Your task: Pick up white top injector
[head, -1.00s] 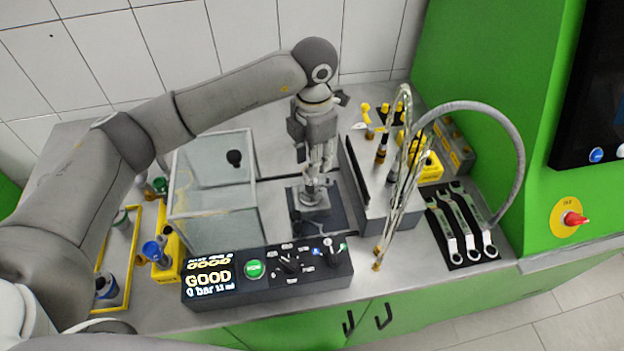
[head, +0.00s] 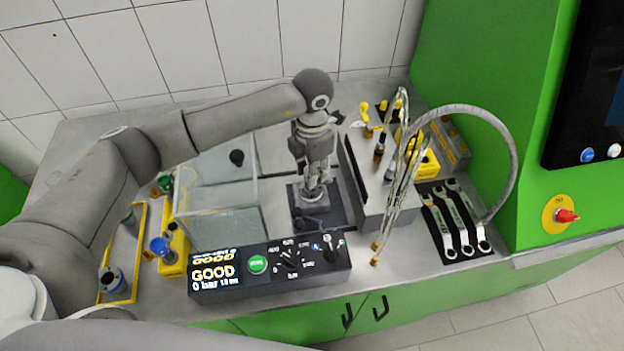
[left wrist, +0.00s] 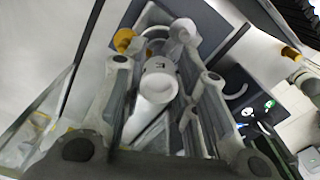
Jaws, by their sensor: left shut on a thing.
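The white injector (left wrist: 155,92) shows in the left wrist view as a white cylinder with a round cap, lying between the finger pads. My left gripper (left wrist: 166,70) is shut on it. In the head view my left gripper (head: 314,188) points down over the dark fixture plate (head: 332,212) beside the glass box. There the gripper mostly hides the injector, and I cannot tell whether it still touches the fixture. My right gripper is not in view.
The glass box (head: 215,202) stands left of the gripper. The control panel (head: 270,268), reading GOOD, is in front. A grey block (head: 378,190) with injectors and thin pipes stands close on the right. Wrenches (head: 458,225) lie farther right.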

